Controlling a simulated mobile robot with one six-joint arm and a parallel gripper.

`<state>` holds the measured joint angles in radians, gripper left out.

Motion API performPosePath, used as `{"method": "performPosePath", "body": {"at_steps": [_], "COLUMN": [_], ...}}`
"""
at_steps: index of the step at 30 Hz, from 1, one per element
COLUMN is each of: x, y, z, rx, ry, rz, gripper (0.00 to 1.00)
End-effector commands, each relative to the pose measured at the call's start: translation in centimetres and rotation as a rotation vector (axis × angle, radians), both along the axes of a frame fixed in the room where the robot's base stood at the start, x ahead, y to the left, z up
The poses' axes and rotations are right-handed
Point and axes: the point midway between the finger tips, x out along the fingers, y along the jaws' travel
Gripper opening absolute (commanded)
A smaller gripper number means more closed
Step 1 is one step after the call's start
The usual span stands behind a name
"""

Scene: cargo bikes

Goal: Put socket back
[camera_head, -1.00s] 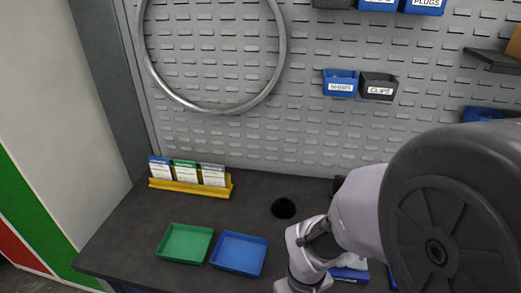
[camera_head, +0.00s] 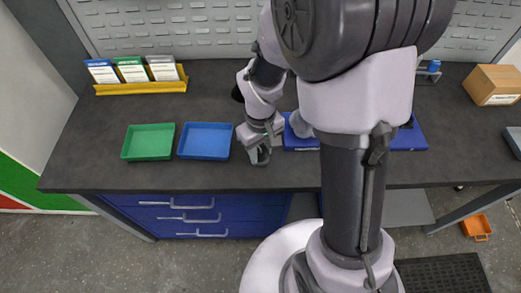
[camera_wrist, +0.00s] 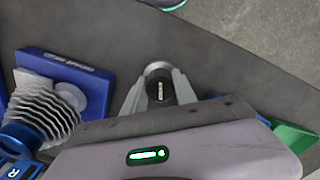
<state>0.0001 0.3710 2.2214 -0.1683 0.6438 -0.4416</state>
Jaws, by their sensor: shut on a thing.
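My gripper (camera_head: 260,156) is low over the front part of the dark workbench, just right of the blue tray. In the wrist view its two grey fingers (camera_wrist: 160,92) are closed around a small round metal socket (camera_wrist: 158,72), seen end-on between them. In the head view the socket is too small and hidden to make out. A blue holder (camera_head: 300,143) with a label lies right of my gripper, partly covered by my arm. It also shows at the left of the wrist view (camera_wrist: 95,92); its label is unreadable there.
A blue tray (camera_head: 205,140) and a green tray (camera_head: 149,142) lie left of my gripper. A yellow card rack (camera_head: 150,87) stands at the back left. A cardboard box (camera_head: 494,84) sits at the far right. Pale ribbed and blue round items (camera_wrist: 45,110) crowd the holder.

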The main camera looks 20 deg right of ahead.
Motion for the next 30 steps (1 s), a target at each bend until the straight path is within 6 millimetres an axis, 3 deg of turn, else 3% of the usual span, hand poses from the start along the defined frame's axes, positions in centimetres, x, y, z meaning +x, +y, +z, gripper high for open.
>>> {"method": "performPosePath", "body": {"at_steps": [1,4,14,17,24,30], "x": [0.0,0.0,0.0,0.1,0.1,0.1], "y": [0.0,0.0,0.0,0.0,0.0,0.0], "z": [-0.1,-0.1,0.4,2.3,9.3,12.2], "rx": [0.000,0.000,0.000,0.000,-0.001,0.001], "ry": [0.000,0.000,0.000,-0.003,-0.004,-0.002], "rz": [0.000,0.000,0.000,0.000,0.001,-0.002], "gripper": [0.37,0.55,0.55,0.55,0.55,0.55]}}
